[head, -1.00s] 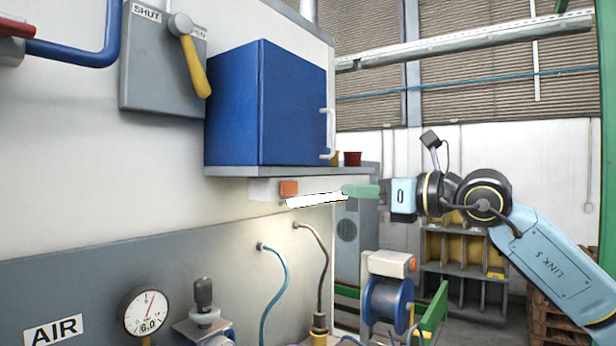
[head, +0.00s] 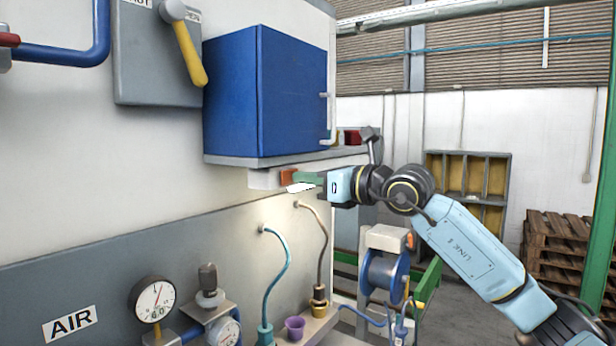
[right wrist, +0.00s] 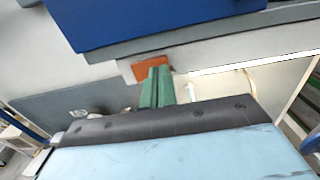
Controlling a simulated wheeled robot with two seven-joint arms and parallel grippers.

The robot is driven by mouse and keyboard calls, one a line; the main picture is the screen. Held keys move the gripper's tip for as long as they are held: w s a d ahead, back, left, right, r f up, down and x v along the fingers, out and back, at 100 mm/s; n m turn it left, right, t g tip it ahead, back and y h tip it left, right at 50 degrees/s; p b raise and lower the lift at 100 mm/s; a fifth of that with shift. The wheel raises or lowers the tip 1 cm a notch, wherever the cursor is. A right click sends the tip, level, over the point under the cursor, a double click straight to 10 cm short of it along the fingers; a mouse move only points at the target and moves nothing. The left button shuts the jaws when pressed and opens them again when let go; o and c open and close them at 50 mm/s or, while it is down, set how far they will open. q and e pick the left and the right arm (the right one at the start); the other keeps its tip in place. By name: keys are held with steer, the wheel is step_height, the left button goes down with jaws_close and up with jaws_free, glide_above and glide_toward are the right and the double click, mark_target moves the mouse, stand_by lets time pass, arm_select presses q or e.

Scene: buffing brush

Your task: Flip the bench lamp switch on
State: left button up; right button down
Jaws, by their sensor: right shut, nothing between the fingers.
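The orange lamp switch (head: 288,176) sits on a pale housing under the wall shelf. It also shows in the right wrist view (right wrist: 150,66), just beyond my fingertips. A bright white lamp strip (head: 300,187) lies beside it under the shelf, and the wall below looks lit. My right gripper (head: 297,178) has green fingers pressed together with nothing between them. Its tips overlap the right side of the switch in the head view; I cannot tell whether they touch it. The green fingers also show in the right wrist view (right wrist: 158,80). My left gripper is out of view.
A blue cabinet (head: 230,95) stands on the grey shelf (head: 270,160) right above the switch, with a red container (head: 352,137) at the shelf's end. Hoses, a gauge (head: 153,300) and a purple cup (head: 295,328) are below.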

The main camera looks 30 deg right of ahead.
steer(key=shift+w+d+r+b, duration=0.15)
steer(key=shift+w+r+b, duration=0.1)
steer(key=shift+b, duration=0.2)
steer(key=d+b+v, duration=0.2)
steer(key=b+v, duration=0.5)
steer(key=v, duration=0.7)
steer(key=shift+w+f, duration=0.2)
steer(key=shift+w, duration=0.2)
